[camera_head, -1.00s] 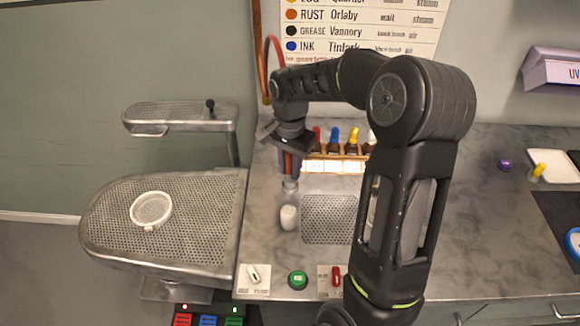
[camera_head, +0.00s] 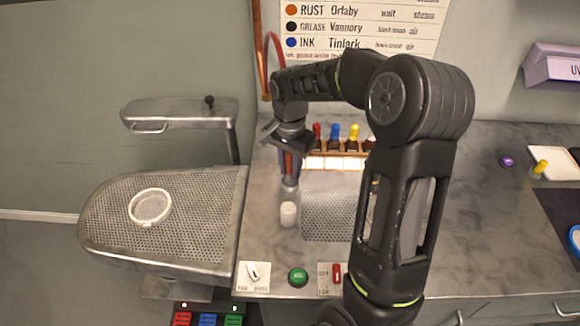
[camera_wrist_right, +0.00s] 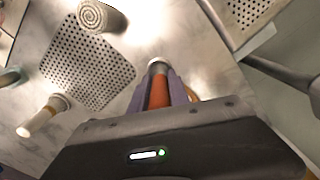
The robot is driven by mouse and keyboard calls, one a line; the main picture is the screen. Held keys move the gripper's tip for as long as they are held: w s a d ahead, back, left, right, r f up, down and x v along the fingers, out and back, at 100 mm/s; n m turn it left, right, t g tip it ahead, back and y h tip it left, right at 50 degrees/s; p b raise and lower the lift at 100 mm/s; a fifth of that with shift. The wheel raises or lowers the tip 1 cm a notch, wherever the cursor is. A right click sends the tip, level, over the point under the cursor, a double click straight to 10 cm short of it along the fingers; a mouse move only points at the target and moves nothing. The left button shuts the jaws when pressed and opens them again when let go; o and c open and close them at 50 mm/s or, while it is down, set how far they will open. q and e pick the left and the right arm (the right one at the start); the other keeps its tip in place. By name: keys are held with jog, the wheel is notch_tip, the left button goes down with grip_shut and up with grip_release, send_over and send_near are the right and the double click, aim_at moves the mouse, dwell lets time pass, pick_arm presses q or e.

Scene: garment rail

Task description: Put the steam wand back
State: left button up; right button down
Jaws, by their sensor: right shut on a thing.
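The steam wand, with an orange-red grip and a metal tip, shows in the right wrist view (camera_wrist_right: 158,92) between the purple-grey fingers of my right gripper (camera_wrist_right: 163,98). In the head view my right gripper (camera_head: 289,168) is shut on the wand and points down above the counter, left of the bottle rack. The wand's tip is just behind a small white roll (camera_head: 288,213). Whether the tip touches anything cannot be told. The wand's holder cannot be made out. My left gripper is not in view.
A perforated pressing board (camera_head: 190,245) with a white ring (camera_head: 150,206) stands left, a smaller arm board (camera_head: 180,112) behind it. A rack of colour-capped bottles (camera_head: 335,162) is right of the gripper. A perforated plate (camera_head: 325,215) and green button (camera_head: 298,277) are in front.

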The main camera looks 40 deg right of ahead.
jog(key=shift+f, duration=0.2)
dwell(0.4)
jog(key=c, duration=1.2)
grip_release()
jog(key=shift+o, duration=0.7)
jog(key=shift+o, duration=1.1)
jog(key=shift+r, duration=0.1)
jog(key=shift+r+p, duration=2.55)
jog(key=shift+r, duration=1.1)
